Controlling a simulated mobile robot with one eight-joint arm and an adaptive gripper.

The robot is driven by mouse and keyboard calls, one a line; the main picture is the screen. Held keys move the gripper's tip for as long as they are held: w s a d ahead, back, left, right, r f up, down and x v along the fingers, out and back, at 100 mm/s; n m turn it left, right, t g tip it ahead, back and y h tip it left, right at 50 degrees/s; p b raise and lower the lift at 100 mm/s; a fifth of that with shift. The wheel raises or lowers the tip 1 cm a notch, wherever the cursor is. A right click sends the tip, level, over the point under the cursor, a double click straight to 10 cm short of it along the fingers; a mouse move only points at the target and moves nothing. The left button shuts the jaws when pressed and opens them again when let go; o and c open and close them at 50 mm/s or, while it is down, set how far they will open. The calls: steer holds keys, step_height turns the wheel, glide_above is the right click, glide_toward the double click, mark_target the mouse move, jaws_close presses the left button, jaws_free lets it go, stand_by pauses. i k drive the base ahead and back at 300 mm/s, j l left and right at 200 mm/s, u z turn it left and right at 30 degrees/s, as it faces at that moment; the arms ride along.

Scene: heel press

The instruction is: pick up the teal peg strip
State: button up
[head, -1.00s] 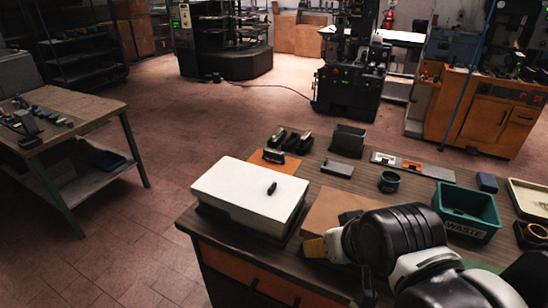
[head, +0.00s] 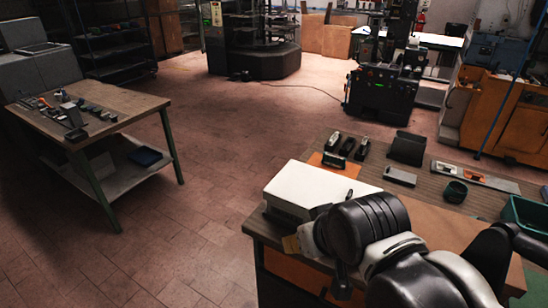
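I cannot make out the teal peg strip for certain in the head view. A small dark block with a pale band (head: 334,160) stands on an orange mat (head: 316,160) at the bench's far left corner; its colour is hard to tell. Small tools and coloured pieces (head: 70,108) lie on the left table (head: 135,108), too small to identify. My arm reaches in from the lower right over the bench's near edge.
Dark holders (head: 407,148), a grey block (head: 399,176), a dark teal cup (head: 456,191) and a green bin (head: 525,215) stand behind my arm. Open floor (head: 215,180) separates bench and left table.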

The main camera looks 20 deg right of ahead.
mark_target(337, 161)
steer(key=i+j+u, duration=0.3)
steer(key=i+j, duration=0.25)
steer(key=j, duration=0.15)
steer(key=i+j+u, duration=0.3)
steer(key=i+j, duration=0.25)
steer(key=i+l+z, duration=0.1)
steer(key=i+z, duration=0.5)
steer(key=z, duration=0.15)
steer(key=i+z, duration=0.4)
steer(key=i+j+z, duration=0.2)
steer(key=z, duration=0.15)
steer(key=i+z, duration=0.35)
steer(key=z, duration=0.15)
steer(key=i+j+z, duration=0.1)
steer(key=i+z, duration=0.2)
steer(key=z, duration=0.15)
steer(key=i+j+z, duration=0.25)
steer(key=z, duration=0.25)
steer(key=i, duration=0.05)
